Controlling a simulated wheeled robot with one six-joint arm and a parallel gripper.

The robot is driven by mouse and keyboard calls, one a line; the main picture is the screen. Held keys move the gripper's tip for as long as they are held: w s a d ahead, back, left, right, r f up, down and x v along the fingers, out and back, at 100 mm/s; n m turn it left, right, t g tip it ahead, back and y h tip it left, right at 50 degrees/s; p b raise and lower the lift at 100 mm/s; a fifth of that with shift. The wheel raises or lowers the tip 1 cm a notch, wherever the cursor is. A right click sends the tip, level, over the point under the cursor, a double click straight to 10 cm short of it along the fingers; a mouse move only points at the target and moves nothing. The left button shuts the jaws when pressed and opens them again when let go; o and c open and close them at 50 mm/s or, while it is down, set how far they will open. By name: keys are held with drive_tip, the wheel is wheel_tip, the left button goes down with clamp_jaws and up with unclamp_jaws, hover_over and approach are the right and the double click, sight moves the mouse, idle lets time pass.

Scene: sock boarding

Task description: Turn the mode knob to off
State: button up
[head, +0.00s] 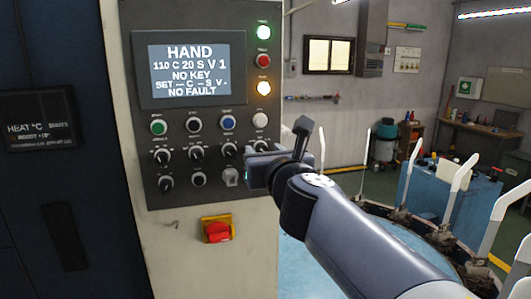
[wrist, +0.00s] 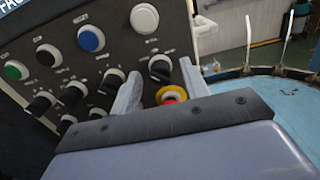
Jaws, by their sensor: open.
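The dark control panel (head: 185,118) carries several black knobs with white pointer marks. Their labels are too small to read, so I cannot tell which is the mode knob. The screen (head: 190,70) reads HAND. My gripper (head: 258,160) is at the panel's right edge, hiding the right end of the knob rows. In the wrist view my gripper (wrist: 160,86) is open, with one finger on each side of the rightmost black knob (wrist: 160,67). Contact is not clear. A red and yellow button (wrist: 171,94) shows below that knob, also between the fingers.
Green, black, blue (head: 228,122) and white buttons sit above the knobs. A key switch (head: 230,177) is just left of my gripper. A red and yellow switch (head: 217,230) is lower on the cabinet. A blue round table with white upright forms (head: 454,170) stands right.

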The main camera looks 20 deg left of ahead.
drive_tip(key=shift+c, duration=0.5)
clamp_jaws()
drive_tip(key=shift+m, duration=0.3)
drive_tip(key=shift+d+m+b, duration=0.1)
drive_tip(key=shift+m+b, duration=0.6)
drive_tip(key=shift+m, duration=3.4)
drive_tip(key=shift+f, duration=0.1)
